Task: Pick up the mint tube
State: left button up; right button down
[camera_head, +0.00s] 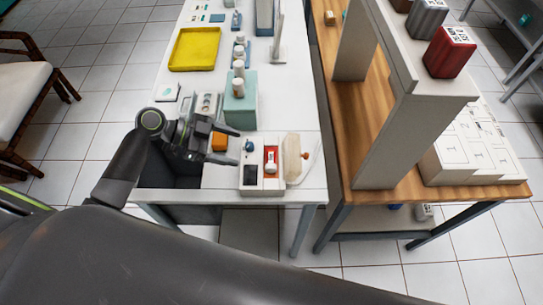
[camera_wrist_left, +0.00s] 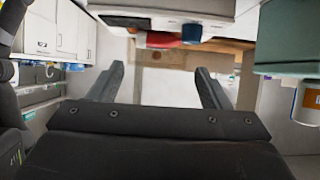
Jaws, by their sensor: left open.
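I cannot pick out a mint tube for certain in either view. A mint-green box (camera_head: 239,108) stands on the white table, with white bottles at its far side; a mint-green body also fills the upper right of the left wrist view (camera_wrist_left: 288,38). My right gripper is not in view.
A yellow tray (camera_head: 195,48) lies farther back. A wooden bench (camera_head: 375,180) with a pale shelf stands to the right, across a narrow gap.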

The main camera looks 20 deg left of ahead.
aim_at(266, 157)
pick_arm(q)
jog(key=p+x, duration=0.1)
jog(key=x, duration=0.3)
jog(key=shift+r, duration=0.15)
jog(key=shift+p+x, duration=0.35)
jog(key=shift+x, duration=0.55)
jog(key=shift+d, duration=0.2)
jog(key=p+x, duration=0.2)
jog(key=x, duration=0.2)
jog(key=shift+d+f, duration=0.2)
jog(key=shift+f, duration=0.2)
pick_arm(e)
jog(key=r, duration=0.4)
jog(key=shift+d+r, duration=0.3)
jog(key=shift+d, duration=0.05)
pick_arm(q)
jog(key=shift+c, duration=0.2)
jog(key=c, duration=0.7)
